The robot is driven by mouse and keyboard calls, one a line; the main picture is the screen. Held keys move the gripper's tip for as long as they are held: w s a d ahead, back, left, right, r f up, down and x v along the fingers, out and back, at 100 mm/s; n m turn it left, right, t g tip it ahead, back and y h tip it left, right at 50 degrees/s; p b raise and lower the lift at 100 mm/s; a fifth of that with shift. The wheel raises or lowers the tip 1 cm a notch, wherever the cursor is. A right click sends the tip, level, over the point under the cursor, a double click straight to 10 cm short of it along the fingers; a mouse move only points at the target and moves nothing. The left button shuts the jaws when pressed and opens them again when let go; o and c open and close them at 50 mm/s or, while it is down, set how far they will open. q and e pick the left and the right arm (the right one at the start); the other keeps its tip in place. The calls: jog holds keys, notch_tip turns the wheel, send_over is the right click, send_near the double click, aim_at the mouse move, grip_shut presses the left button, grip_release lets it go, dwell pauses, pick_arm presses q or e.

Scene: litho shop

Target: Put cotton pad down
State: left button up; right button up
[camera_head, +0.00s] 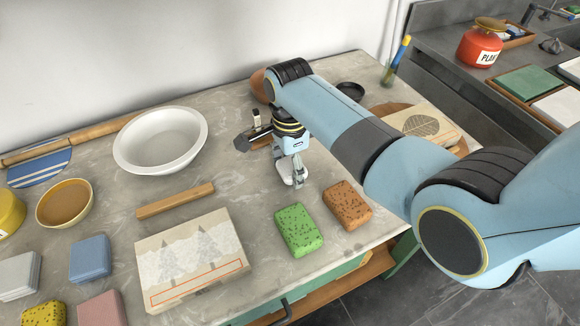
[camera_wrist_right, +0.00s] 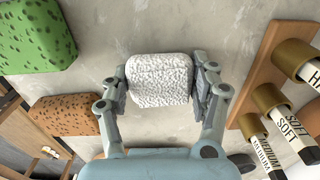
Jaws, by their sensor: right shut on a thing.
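The cotton pad (camera_wrist_right: 160,80) is a white, fluffy, rounded block. In the right wrist view it sits between the fingers of my right gripper (camera_wrist_right: 162,84), which is shut on it. In the head view my right gripper (camera_head: 294,176) points down over the stone table (camera_head: 262,215), and part of the white pad (camera_head: 287,170) shows at its fingertips. I cannot tell whether the pad touches the table. My left gripper does not show.
A green sponge (camera_head: 298,230) and a brown sponge (camera_head: 347,205) lie in front of the gripper. A white bowl (camera_head: 160,140), a wooden bar (camera_head: 175,200) and a stone with a tree picture (camera_head: 190,257) are to the left. A rack with labelled tools (camera_wrist_right: 275,75) is close by.

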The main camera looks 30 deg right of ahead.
aim_at(290, 166)
jog(key=shift+f, duration=0.15)
jog(key=shift+f, duration=0.1)
jog(key=o, duration=1.2)
notch_tip(290, 166, up, 12)
jog(key=shift+r+p, duration=0.1)
jog(key=shift+p, duration=0.2)
